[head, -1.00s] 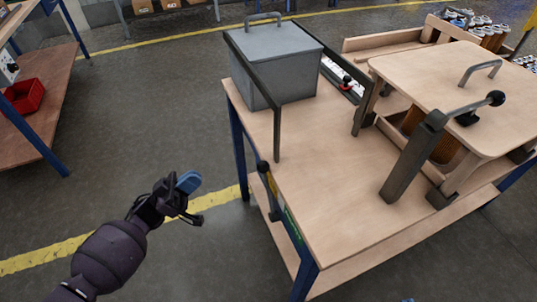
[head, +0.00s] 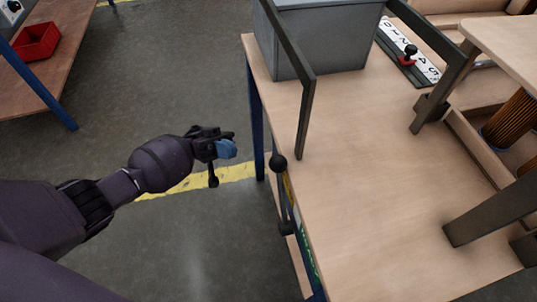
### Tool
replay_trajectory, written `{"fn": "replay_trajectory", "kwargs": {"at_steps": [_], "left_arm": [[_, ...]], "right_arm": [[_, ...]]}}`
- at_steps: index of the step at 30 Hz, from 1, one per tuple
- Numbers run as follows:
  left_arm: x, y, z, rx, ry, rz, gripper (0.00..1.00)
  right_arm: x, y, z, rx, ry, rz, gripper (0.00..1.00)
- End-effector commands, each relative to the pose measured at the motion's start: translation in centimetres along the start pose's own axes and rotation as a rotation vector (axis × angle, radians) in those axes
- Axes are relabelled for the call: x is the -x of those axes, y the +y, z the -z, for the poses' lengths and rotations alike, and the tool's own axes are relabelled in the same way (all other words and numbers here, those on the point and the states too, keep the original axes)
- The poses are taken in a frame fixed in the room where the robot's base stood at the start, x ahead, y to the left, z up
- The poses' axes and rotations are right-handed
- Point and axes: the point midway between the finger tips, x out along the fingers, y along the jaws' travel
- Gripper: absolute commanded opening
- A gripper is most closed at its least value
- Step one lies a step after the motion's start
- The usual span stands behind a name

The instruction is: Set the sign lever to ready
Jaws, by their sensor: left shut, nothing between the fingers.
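The sign lever (head: 282,197) is on the near-left side edge of the workbench. It shows as a dark bar with a black ball knob (head: 278,163) at the upper end, level with the tabletop, and another dark knob lower down. A narrow sign with yellow and green parts (head: 304,238) runs behind it along the table's side, seen edge-on, so its words cannot be read. My left gripper (head: 226,149), with blue fingertips, is shut and empty. It is in the air left of the table, a short gap left of the upper knob. My right gripper is out of view.
The wooden workbench (head: 365,185) carries a grey metal box (head: 320,40) behind a dark frame (head: 295,85). A numbered strip (head: 425,68) with a red and black knob lies behind. A dark bar and wooden fixture stand right. A red bin (head: 36,42) sits on the left bench.

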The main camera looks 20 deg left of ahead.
Motion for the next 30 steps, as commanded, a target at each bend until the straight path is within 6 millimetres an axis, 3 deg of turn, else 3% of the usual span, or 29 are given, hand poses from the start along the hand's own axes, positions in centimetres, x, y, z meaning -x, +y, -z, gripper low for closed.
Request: {"fn": "replay_trajectory", "kwargs": {"at_steps": [10, 22, 30], "left_arm": [[-1.4, 0.0, 0.1, -0.004, -0.001, -0.001, 0.0], [-8.2, 0.1, 0.2, -0.006, 0.001, -0.002, 0.0], [-12.2, 0.0, 0.1, -0.005, 0.002, 0.0, 0.0]], "right_arm": [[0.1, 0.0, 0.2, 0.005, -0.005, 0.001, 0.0], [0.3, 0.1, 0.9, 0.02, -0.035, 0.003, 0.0], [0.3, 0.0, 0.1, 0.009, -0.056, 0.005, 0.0]]}}
